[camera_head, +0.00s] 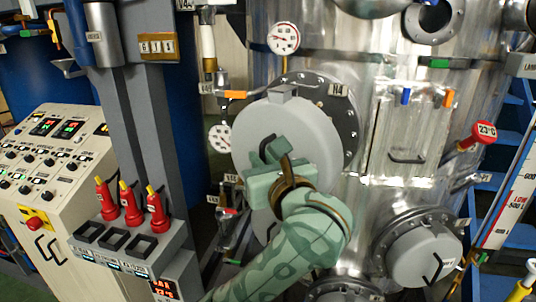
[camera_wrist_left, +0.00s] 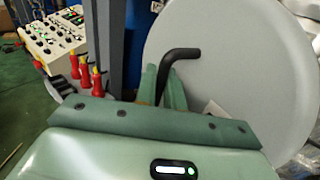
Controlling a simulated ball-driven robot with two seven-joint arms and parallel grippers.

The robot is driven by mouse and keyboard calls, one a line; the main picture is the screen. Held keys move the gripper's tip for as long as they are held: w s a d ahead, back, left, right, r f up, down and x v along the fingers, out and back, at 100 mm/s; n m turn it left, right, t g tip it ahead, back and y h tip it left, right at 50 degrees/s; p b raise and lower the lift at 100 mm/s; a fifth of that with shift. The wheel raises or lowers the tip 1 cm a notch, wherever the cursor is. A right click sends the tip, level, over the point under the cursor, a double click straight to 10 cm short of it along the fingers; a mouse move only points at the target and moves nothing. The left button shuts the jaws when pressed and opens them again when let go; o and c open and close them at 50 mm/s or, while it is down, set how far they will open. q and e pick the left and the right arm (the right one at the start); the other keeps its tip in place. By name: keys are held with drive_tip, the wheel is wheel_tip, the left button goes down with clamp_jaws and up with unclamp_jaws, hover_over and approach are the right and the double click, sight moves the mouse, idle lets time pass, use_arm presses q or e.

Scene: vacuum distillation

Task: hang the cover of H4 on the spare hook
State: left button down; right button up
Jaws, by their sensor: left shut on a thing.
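The H4 cover (camera_head: 302,128) is a large round grey disc in the middle of the head view, with a small bracket at its top. It stands in front of the dark bolted flange (camera_head: 349,118) labelled H4, set toward the flange's left. I cannot tell if they touch. My left gripper (camera_head: 271,152) is shut on the cover's black handle. In the left wrist view, the left gripper (camera_wrist_left: 164,90) has its fingers around the bent handle (camera_wrist_left: 181,53) and the grey cover (camera_wrist_left: 240,60) fills the right. I cannot pick out the spare hook. My right gripper is not in view.
A gauge (camera_head: 283,38) rises above the cover, and another dial (camera_head: 220,138) and valves crowd its left. A lower grey port cover (camera_head: 425,254) is at right. A control console (camera_head: 50,170) and red-handled tools (camera_head: 131,203) stand left.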

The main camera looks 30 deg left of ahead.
use_arm(q)
drive_tip(key=s+a+p, duration=0.1)
drive_tip(key=s+p, duration=0.8)
drive_tip(key=s, duration=0.4)
drive_tip(key=shift+s+p, duration=0.35)
idle(0.4)
drive_tip(key=shift+a, duration=0.1)
idle(1.5)
